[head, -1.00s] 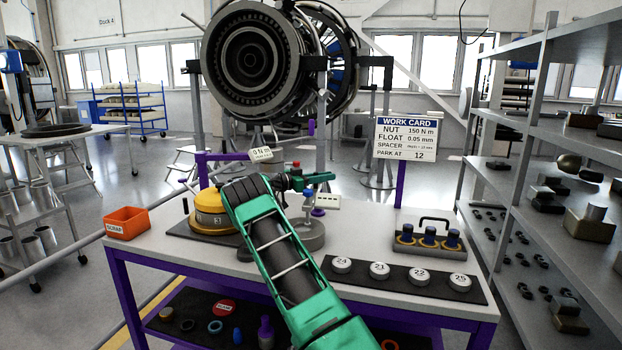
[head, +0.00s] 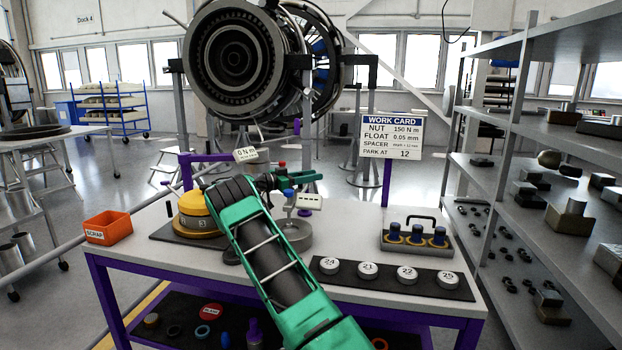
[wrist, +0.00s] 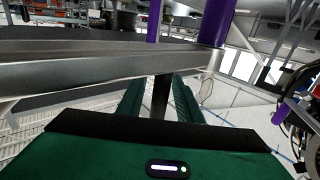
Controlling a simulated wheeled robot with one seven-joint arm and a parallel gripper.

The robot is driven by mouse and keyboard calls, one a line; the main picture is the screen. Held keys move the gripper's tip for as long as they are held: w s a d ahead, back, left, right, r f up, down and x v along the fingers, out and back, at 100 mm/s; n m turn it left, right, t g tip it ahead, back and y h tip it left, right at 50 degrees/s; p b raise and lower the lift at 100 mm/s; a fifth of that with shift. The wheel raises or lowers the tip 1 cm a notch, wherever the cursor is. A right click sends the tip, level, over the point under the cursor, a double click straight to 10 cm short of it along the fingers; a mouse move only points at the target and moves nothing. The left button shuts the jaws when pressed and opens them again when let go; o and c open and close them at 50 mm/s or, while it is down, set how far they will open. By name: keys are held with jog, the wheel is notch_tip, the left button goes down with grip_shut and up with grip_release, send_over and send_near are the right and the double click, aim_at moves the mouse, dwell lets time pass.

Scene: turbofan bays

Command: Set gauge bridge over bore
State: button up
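A small white readout block (head: 308,201) with a purple knob below it stands by a round grey steel part (head: 292,236); it may be the gauge bridge, but I cannot tell. A yellow domed housing (head: 196,217) sits on a dark mat to the left. Which part holds the bore is unclear, and my green arm hides part of the area. My gripper (head: 299,180) is above the bench, behind the grey part in the head view. In the wrist view its green fingers (wrist: 160,100) are apart, with a dark strip between them; their tips are hidden by a grey bar.
Numbered white spacers (head: 368,271) lie on a black mat. A handled rack (head: 417,247) with blue-topped pieces stands behind them. A work card (head: 390,137) and an orange scrap bin (head: 108,227) flank the bench. A torque readout (head: 246,155) shows 0 N m. Shelves (head: 540,190) stand at right.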

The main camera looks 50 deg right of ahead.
jog(key=v, duration=1.1)
jog(key=shift+w, duration=0.15)
jog(key=shift+d, duration=0.1)
dwell(0.3)
